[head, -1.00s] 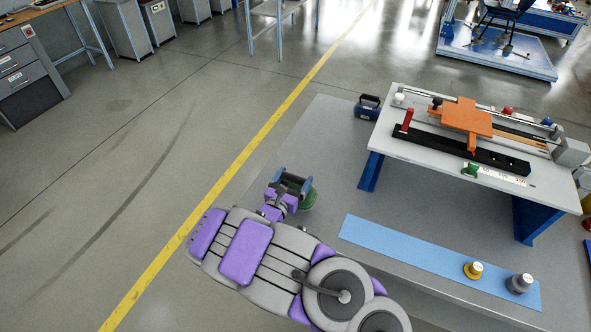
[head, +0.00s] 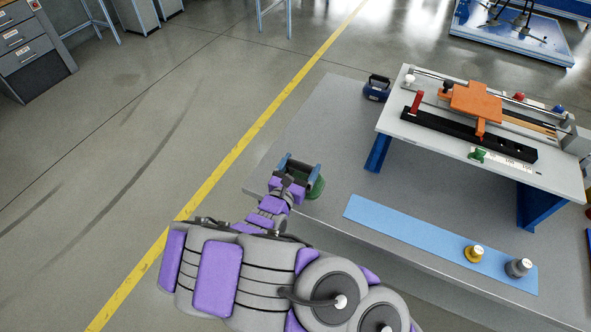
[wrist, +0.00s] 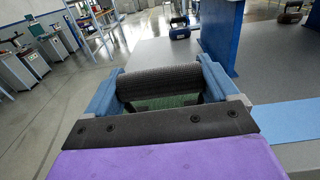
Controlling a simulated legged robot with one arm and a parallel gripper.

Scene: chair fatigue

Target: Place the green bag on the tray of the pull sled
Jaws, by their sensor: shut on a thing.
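The green bag (head: 317,187) shows partly beside my gripper (head: 298,168), at the left part of the grey table; the gripper and wrist hide the rest. In the wrist view my gripper (wrist: 160,76) has its blue fingers on both sides of a dark ribbed roll (wrist: 160,84), with green (wrist: 165,101) just below it. It is shut on the bag. I cannot tell whether the bag touches the table. The orange pull sled (head: 470,101) sits on rails on a raised white board (head: 425,125), right of and beyond my gripper. Its flat orange top is bare.
A blue handled block (head: 377,90) stands left of the board. Blue legs (head: 377,153) hold the board up.

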